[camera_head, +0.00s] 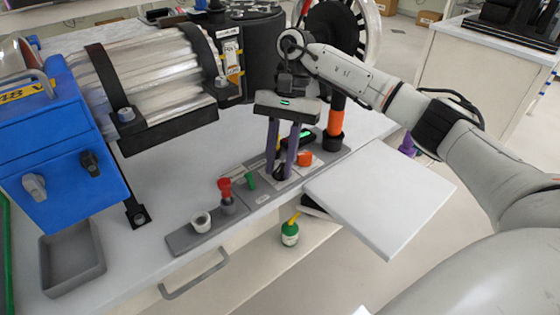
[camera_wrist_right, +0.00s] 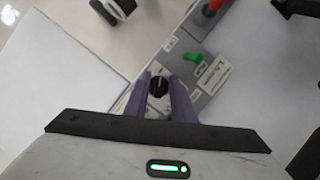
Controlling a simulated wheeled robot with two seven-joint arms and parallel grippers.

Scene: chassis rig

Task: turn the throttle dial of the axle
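The throttle dial is a small black round knob (camera_head: 281,173) on a light plate of the grey control panel (camera_head: 263,198). In the right wrist view, the black dial (camera_wrist_right: 158,86) shows between the two purple fingers. My right gripper (camera_head: 280,168) points down over the dial, with its fingers apart on either side of it. The wrist view also shows this right gripper (camera_wrist_right: 158,80); narrow gaps seem to lie between fingers and knob, but contact is hard to tell. My left gripper is in no view.
A green switch (camera_head: 251,180), a red knob (camera_head: 225,188) and a whitish knob (camera_head: 201,221) stand along the panel. A white board (camera_head: 382,195) lies to the right. A grey tray (camera_head: 72,262) is at lower left.

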